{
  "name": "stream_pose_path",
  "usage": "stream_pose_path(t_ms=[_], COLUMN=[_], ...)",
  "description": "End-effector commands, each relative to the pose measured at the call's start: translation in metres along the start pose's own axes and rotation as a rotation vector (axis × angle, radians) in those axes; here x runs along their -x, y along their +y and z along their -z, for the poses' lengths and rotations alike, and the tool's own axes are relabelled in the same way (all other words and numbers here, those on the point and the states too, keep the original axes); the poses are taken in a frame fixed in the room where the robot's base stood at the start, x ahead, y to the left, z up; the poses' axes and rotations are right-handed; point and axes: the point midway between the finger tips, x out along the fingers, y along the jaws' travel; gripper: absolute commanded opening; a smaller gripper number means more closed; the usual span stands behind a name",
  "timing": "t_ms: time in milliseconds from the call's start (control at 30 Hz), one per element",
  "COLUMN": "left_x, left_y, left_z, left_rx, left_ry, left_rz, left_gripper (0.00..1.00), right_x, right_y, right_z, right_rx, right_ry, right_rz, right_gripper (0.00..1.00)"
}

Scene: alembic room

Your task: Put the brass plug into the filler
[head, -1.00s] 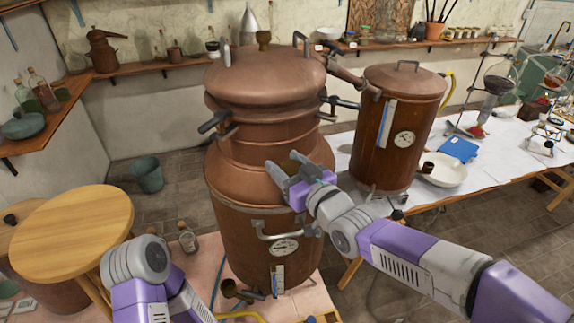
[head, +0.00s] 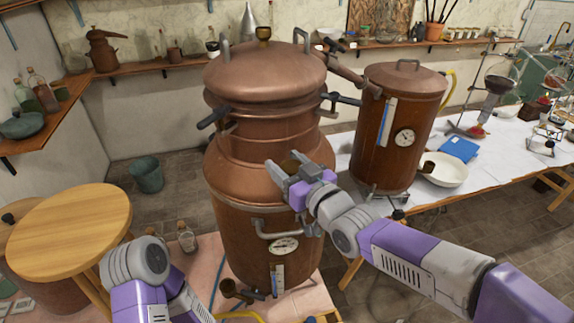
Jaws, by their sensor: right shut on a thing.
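My right gripper (head: 285,178) is in front of the large copper still's shoulder, shut on the brass plug (head: 291,165). Only a small dark brass part of the plug shows at the fingertips. The copper still (head: 236,172) stands upright in the middle, with a domed lid. A small brass cup (head: 264,33) stands on top of the lid; it may be the filler, but I cannot tell for sure. The plug is well below this cup and apart from it. My left arm shows at the bottom left; its gripper is out of view.
Clamp levers (head: 213,117) and lid handles (head: 302,38) stick out from the still. A smaller copper vessel (head: 388,145) stands to the right by the white worktable (head: 483,168). A wall shelf runs behind.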

Motion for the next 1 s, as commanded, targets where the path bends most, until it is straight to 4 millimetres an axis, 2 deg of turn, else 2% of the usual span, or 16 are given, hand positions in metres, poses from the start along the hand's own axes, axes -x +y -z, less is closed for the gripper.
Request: stream_pose_path(t_ms=[1000], left_x=[-0.0059], left_y=[-0.0022], left_z=[0.0003], left_rx=[0.000], left_ry=[0.000], left_rz=[0.000], left_gripper=[0.45], right_x=[0.0000], right_y=[0.0000], right_z=[-0.0017], right_rx=[0.000], right_ry=[0.002], right_rz=[0.000], right_gripper=[0.20])
